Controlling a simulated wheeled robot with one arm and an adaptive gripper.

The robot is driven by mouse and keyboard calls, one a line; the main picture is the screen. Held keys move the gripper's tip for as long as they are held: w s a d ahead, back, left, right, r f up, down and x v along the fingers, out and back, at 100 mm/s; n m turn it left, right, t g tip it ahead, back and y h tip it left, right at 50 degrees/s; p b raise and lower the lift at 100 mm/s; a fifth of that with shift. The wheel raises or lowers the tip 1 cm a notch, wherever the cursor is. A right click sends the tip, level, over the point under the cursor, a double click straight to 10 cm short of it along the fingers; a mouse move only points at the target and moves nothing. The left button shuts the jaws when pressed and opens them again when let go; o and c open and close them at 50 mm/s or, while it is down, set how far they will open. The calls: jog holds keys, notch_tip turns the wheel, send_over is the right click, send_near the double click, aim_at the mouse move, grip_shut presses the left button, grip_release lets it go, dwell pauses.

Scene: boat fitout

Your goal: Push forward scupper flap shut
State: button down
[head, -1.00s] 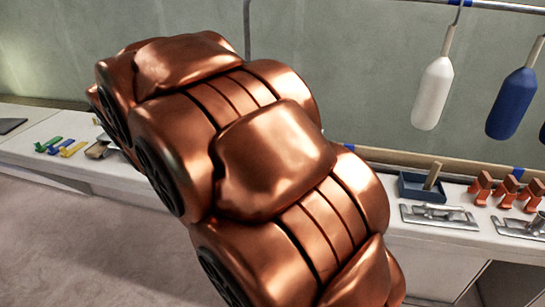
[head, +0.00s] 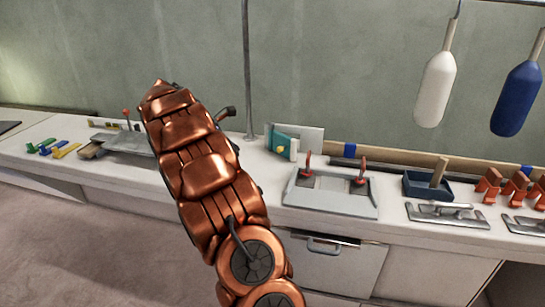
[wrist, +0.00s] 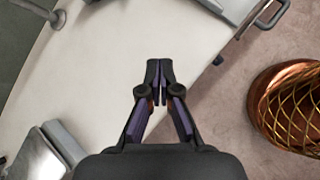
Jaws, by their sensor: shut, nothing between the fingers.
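A teal flap (head: 290,137) with a yellow knob (head: 280,149) stands at the back of the counter in the head view, beside a pale upright panel. It looks like the scupper flap, set at an angle to the panel. I cannot tell exactly how far open it is. My gripper (wrist: 158,70) shows in the wrist view, shut and empty, with its fingertips over bare white counter. In the head view my copper arm hides the fingers, to the left of the flap. The flap is not clearly seen in the wrist view.
A grey tray with two red levers (head: 331,205) lies right of the flap. A metal tray (head: 128,143) lies left of my arm. A thin pole (head: 248,70) rises behind. White and blue fenders (head: 434,90) hang at right. The counter (wrist: 120,55) under my gripper is clear.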

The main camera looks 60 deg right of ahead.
aim_at(281, 147)
jog(key=d+f+n+b, duration=0.1)
jog(key=d+f, duration=0.3)
jog(key=d, duration=0.2)
jog(key=d+f+n+h+b, duration=0.1)
jog(key=d+f, duration=0.4)
jog(key=d, duration=0.2)
jog(key=d+f+n+b, duration=0.1)
jog(key=d+f, duration=0.3)
jog(key=d, duration=0.2)
jog(key=shift+w+d+f, duration=0.35)
jog(key=shift+w, duration=0.05)
jog(key=shift+s+d+r, duration=0.1)
jog(key=shift+d+r, duration=0.05)
jog(key=shift+d, duration=0.25)
jog(key=shift+s+d+r, duration=0.1)
jog(key=shift+d, duration=0.3)
jog(key=shift+d+r, duration=0.2)
jog(key=shift+d, duration=0.3)
jog(key=shift+s+d, duration=0.25)
jog(key=shift+d, duration=0.2)
jog(key=shift+r+n+h+p, duration=0.25)
jog(key=shift+n+h+p, duration=0.05)
jog(key=shift+n+p, duration=0.15)
